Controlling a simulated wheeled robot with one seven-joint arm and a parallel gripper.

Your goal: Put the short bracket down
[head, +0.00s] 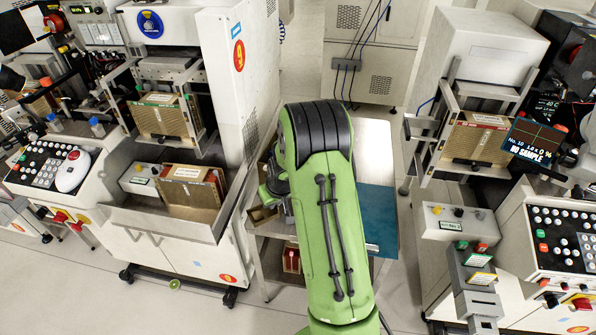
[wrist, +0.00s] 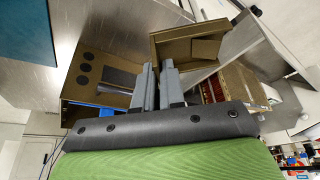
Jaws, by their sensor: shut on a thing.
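My gripper (wrist: 158,82) shows in the wrist view with its two grey fingers close together, shut on the short bracket. I cannot clearly make out the bracket's outline between the fingers. The fingertips are beside the near corner of an open brown tray (wrist: 160,48) with a block inside. A brown box (wrist: 88,75) with dark round spots and a blue piece lies to their left. I cannot tell whether the bracket touches either one. In the head view my green arm hides the fingers and the bracket, over the left side of the cart.
The cart has a bare steel top (head: 375,145) and a blue mat (head: 377,210) right of my arm. A small brown tray (head: 263,215) sits at its left edge. Red items (head: 291,258) are on the lower shelf. Machines stand close on both sides.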

